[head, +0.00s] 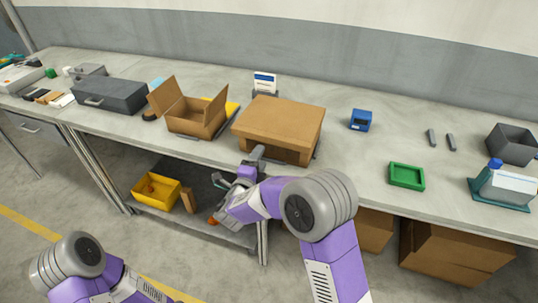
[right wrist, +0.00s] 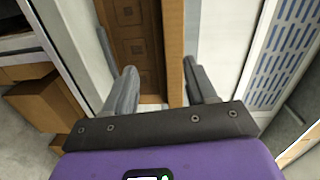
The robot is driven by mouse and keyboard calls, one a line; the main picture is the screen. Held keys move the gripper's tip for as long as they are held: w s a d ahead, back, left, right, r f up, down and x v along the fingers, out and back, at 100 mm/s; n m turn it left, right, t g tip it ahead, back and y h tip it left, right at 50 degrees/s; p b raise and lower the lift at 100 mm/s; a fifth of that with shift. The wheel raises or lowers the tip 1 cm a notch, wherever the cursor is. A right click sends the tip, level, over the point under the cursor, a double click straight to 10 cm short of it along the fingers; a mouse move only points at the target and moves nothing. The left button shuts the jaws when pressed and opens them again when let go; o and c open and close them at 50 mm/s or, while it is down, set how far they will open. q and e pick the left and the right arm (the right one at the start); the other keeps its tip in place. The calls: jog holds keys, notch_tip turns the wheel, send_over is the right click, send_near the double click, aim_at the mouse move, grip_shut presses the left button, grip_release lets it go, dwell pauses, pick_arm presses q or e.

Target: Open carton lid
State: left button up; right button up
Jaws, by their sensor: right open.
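A brown cardboard carton (head: 281,116) with its broad top lid down stands at the middle of the bench, its front face partly in shadow. My right gripper (head: 239,166) is open at the bench's front edge, just in front of the carton's lower left corner. In the right wrist view the open fingers (right wrist: 164,88) show with a brown panel (right wrist: 136,45) beyond them. I cannot tell whether that panel is the carton or whether the fingers touch it. My left arm enters at the lower left, but its gripper is out of view.
A second carton (head: 192,117) with raised flaps stands left of the closed one. A blue box (head: 360,120) and a green tray (head: 406,176) lie to the right. A yellow bin (head: 158,191) is on the shelf below. Bench around the blue box is clear.

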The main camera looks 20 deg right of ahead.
aim_at(269, 141)
jog(key=shift+m+h, duration=0.7)
jog(key=shift+m, duration=0.2)
jog(key=x, duration=0.2)
jog(key=r+x, duration=0.1)
jog(key=x, duration=0.1)
jog(key=b+x, duration=0.1)
jog(key=x, duration=0.2)
jog(key=shift+d+r, duration=0.2)
jog(key=shift+r, duration=0.15)
grip_shut()
